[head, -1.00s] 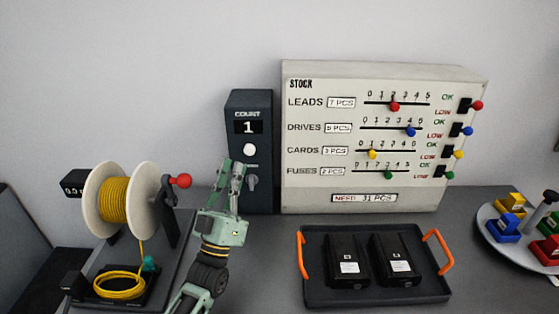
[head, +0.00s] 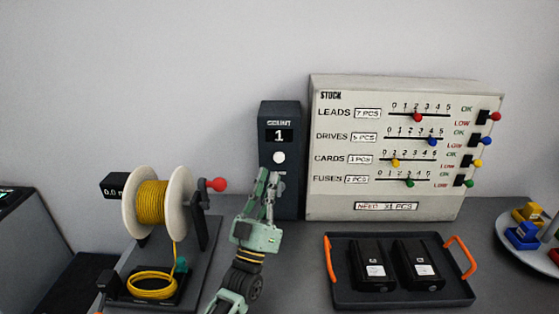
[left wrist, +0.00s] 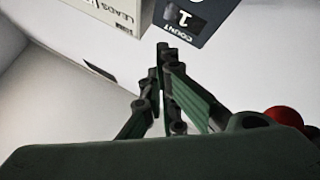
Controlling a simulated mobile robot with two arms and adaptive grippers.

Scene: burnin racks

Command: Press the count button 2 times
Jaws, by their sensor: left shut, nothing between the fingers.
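The dark counter box (head: 290,190) stands upright against the wall, and its display (head: 279,136) reads 1 under the word COUNT. The round white count button (head: 279,157) is below the display, with a small grey switch, partly hidden, under it. My green left gripper (head: 267,173) is shut and empty, its tips just below and left of the button in the head view. I cannot tell the gap in depth. My right gripper is not in view.
The STOCK panel (head: 400,191) with coloured sliders stands right of the counter. A yellow wire spool (head: 152,205) with a red-knobbed crank (head: 216,185) stands left of my arm. A tray (head: 345,296) with orange handles holds two black packs at front right.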

